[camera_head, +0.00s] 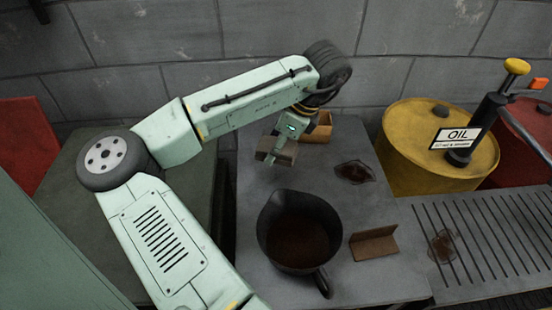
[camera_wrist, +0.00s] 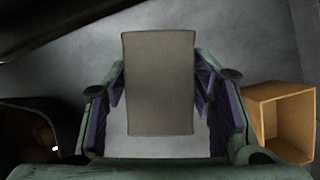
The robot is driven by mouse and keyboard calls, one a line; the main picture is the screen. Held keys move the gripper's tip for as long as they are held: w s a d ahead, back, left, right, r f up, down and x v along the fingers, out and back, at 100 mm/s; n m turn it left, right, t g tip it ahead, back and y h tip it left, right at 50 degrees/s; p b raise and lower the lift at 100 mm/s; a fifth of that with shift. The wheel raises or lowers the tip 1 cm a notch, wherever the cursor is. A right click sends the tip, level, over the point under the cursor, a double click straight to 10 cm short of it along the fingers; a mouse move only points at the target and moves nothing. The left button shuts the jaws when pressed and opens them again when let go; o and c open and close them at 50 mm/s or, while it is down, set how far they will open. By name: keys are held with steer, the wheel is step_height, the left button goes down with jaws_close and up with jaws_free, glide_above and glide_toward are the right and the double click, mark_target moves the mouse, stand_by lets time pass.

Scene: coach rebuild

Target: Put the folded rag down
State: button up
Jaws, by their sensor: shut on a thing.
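The folded rag (camera_wrist: 160,85) is a flat grey-brown rectangle in the wrist view. My gripper (camera_wrist: 160,100) is shut on it, with one finger against each side edge. In the head view the rag (camera_head: 284,155) hangs from my gripper (camera_head: 277,155) toward the back left of the grey bench top (camera_head: 325,195). I cannot tell how high it is above the bench. My gripper's fingers are partly hidden by the rag and the wrist.
A dark pitcher (camera_head: 298,232) stands at the front. A small open box (camera_head: 320,130) is behind my gripper. A yellow oil drum (camera_head: 425,150) and a slotted grate (camera_head: 490,235) are further right.

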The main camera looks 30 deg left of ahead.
mark_target(276, 169)
step_height(276, 169, down, 4)
steer(key=shift+f+p, duration=0.1)
steer(key=shift+p, duration=0.7)
steer(key=shift+f, duration=0.25)
steer(key=shift+f, duration=0.4)
steer(key=o, duration=1)
steer(key=shift+f, duration=0.1)
steer(key=shift+r+b, duration=0.25)
steer(key=shift+b, duration=0.25)
